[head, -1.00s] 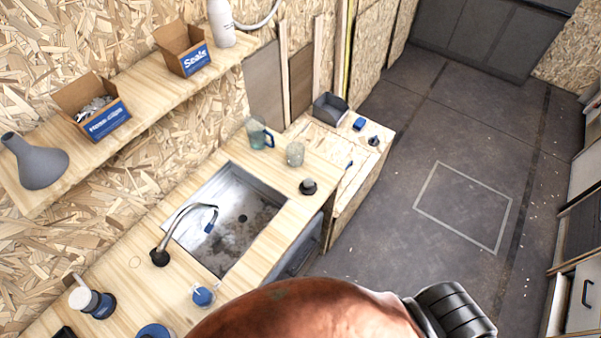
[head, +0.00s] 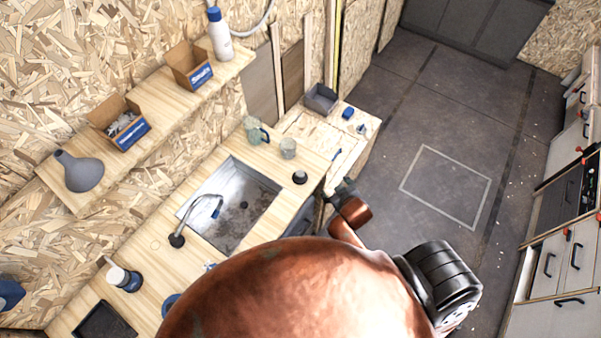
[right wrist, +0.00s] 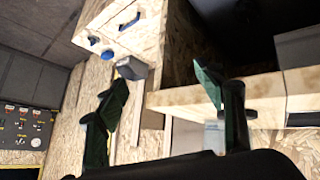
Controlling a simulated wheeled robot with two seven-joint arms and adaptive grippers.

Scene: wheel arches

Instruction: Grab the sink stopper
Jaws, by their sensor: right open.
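A small dark round piece, which looks like the sink stopper (head: 300,177), sits on the wooden counter right of the sink (head: 232,205) in the head view. My right gripper (head: 345,188) is just right of the counter edge, apart from the dark piece, open and empty. In the right wrist view its two dark green fingers (right wrist: 165,88) stand wide apart with wooden bench parts beyond them. I cannot make out the stopper there. My left gripper is not in view.
A curved tap (head: 205,208) stands at the sink's left edge. A blue-handled jug (head: 254,131) and a cup (head: 288,148) stand behind the stopper. A lower bench (head: 335,135) holds a grey bin (head: 321,98). Open floor lies to the right.

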